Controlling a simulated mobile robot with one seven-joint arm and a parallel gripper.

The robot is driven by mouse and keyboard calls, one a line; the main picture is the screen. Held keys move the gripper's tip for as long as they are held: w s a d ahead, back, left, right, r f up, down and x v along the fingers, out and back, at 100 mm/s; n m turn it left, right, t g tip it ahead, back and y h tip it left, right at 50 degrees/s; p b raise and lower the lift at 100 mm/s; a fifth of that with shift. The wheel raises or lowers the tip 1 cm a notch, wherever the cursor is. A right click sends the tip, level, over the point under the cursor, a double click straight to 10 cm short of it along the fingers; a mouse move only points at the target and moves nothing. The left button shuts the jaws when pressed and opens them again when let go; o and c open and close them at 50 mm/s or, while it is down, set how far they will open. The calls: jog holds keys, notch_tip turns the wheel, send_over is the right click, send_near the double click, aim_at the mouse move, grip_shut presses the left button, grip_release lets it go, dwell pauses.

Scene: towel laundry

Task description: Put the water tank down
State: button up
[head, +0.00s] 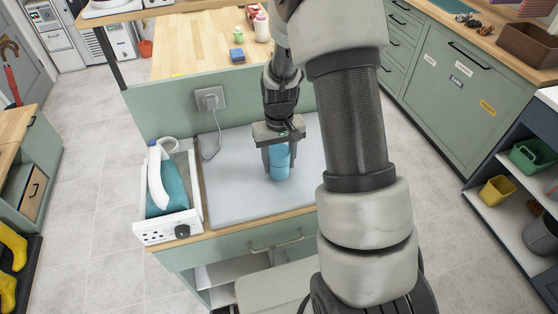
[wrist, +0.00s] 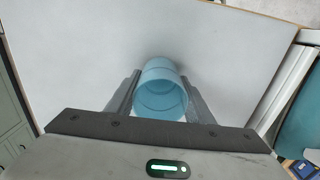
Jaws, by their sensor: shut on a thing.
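The water tank (head: 279,163) is a translucent blue cup-like container. It stands upright at the grey-white board on the counter in the head view; I cannot tell whether its base touches the board. My gripper (head: 279,158) points down and is shut on the tank, one finger on each side. In the wrist view the tank (wrist: 160,90) sits between the two fingers of my gripper (wrist: 161,97), with the pale board (wrist: 90,50) behind it. My fingers hide parts of the tank's sides.
A wall socket (head: 210,99) with a cord is on the green panel behind. Bare board (head: 232,200) is free left of the tank.

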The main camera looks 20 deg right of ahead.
jog(key=shift+f, duration=0.25)
jog(key=o, duration=1.1)
jog(key=shift+r, duration=0.1)
jog(key=shift+r, duration=0.1)
